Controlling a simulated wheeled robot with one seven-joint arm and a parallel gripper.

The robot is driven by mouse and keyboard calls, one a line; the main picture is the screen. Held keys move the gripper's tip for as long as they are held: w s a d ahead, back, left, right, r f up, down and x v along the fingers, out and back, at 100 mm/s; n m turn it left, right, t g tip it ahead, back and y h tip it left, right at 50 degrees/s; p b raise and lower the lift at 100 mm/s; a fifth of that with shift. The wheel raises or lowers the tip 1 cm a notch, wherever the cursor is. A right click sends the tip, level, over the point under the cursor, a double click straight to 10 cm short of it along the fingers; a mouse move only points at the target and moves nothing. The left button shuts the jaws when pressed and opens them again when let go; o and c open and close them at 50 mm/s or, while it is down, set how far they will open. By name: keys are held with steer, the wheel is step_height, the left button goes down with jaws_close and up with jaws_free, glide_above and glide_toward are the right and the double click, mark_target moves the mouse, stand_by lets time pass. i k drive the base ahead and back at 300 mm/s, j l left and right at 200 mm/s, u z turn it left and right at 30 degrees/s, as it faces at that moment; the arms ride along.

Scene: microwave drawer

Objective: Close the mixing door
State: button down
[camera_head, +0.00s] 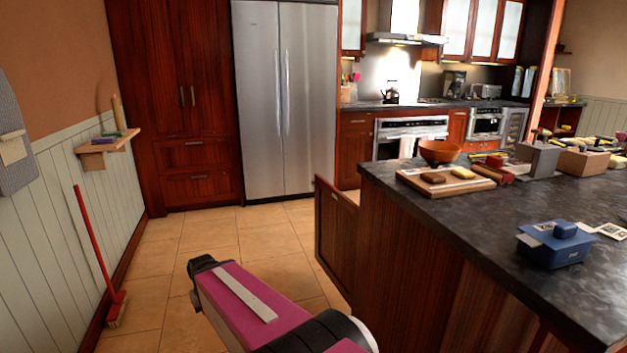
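A reddish-brown wooden door (335,238) stands open at the end of the kitchen island, swung out toward the aisle. It is the only visibly open door; no label marks it as the mixing door. The inside of the cabinet is not visible. My arm, with a magenta link and dark joints, reaches up from the bottom of the picture to the left of this door. It appears apart from the door in the picture. I cannot make out any gripper fingers.
The island's dark countertop (480,235) holds a blue box (555,244), a cutting board (450,183) and an orange bowl (439,152). A red broom (100,255) leans by the left wall. Tiled floor (215,240) is clear toward the refrigerator (285,100).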

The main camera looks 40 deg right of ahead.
mark_target(336, 216)
steer(key=i+z, duration=0.3)
steer(key=z, duration=0.15)
steer(key=i+z, duration=0.25)
steer(key=z, duration=0.15)
